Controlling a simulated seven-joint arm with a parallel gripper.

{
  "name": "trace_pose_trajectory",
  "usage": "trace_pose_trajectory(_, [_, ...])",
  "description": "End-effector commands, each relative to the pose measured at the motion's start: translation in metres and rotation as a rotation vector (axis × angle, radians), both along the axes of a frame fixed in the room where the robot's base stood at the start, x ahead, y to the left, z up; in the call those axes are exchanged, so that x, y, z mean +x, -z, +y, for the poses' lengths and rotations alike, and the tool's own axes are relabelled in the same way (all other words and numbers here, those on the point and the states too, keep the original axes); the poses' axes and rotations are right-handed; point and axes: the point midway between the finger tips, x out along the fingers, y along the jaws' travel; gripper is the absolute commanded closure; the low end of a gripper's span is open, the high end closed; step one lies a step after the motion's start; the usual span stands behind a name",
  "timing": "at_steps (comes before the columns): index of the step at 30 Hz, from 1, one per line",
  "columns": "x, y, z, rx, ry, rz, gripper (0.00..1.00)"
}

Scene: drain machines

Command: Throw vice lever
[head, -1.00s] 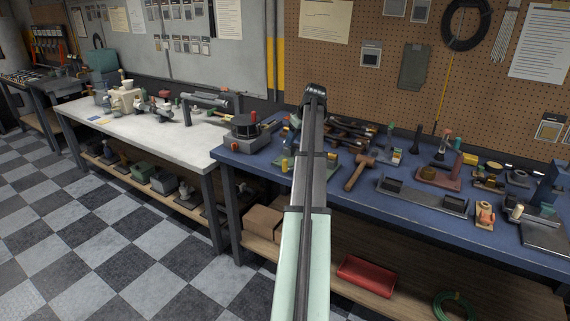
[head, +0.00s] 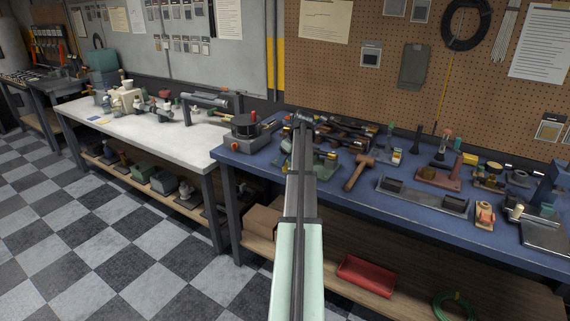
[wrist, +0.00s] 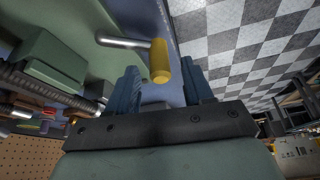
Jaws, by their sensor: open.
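The vice (wrist: 50,58) shows in the wrist view as a pale green body with a dark threaded screw (wrist: 45,92) along the left side. Its lever (wrist: 158,62) is a bright metal rod ending in a yellow grip. My gripper (wrist: 161,80) is open, its two blue fingers pointing up the picture. The yellow grip appears between the fingertips or just beyond them; I cannot tell whether it touches either finger.
The blue bench (head: 400,222) is crowded. A red tray (head: 366,276) is on the shelf below. Checkered floor lies open in front.

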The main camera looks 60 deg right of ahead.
Motion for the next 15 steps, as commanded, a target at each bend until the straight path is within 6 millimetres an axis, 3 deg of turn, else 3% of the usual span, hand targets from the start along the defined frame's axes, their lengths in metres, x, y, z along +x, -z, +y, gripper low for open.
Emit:
trace_pose_trajectory(6, [0.007,0.018,-0.002,0.000,0.000,0.000,0.49])
trace_pose_trajectory(15, [0.009,0.023,-0.002,-0.001,0.001,0.000,0.49])
